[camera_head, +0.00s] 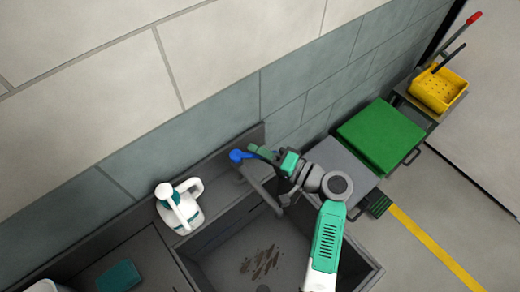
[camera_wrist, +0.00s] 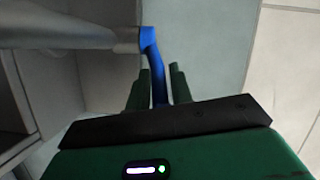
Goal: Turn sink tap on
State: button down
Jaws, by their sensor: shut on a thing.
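The sink tap has a blue lever (camera_head: 237,155) and a grey spout (camera_head: 262,188) that reaches over the dark sink basin (camera_head: 225,262). In the wrist view the blue lever (camera_wrist: 152,45) runs down from the grey tap body (camera_wrist: 126,40) to between my green fingers. My gripper (camera_head: 257,150) is at the lever from the right in the head view. It is shut on the lever, with a finger on each side in the wrist view (camera_wrist: 161,74). The lower end of the lever is hidden by my gripper. No water shows at the spout.
A teal sponge (camera_head: 118,277) lies at the lower left. The tiled wall (camera_head: 215,110) is close behind the tap. A green-topped step (camera_head: 380,135) and yellow bucket (camera_head: 438,88) stand to the right.

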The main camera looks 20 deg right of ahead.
jog(key=shift+s+a+r+m+t+h+p, duration=0.25)
jog(key=shift+s+m+t+h+p, duration=0.2)
jog(key=shift+h+p, duration=0.25)
jog(key=shift+s+a+f+m+t+h+p, duration=0.2)
jog(key=shift+m+t+h, duration=0.3)
jog(key=shift+m+h, duration=0.45)
jog(key=shift+s+a+f+m+t+h+p, duration=0.1)
jog(key=shift+s+a+m+t+h+p, duration=0.25)
jog(key=shift+m+h, duration=0.55)
jog(key=shift+w+d+n, duration=0.1)
jog(key=shift+d+n, duration=0.05)
jog(key=shift+n, duration=0.15)
jog(key=c, duration=1.4)
grip_release()
jog(key=v, duration=0.8)
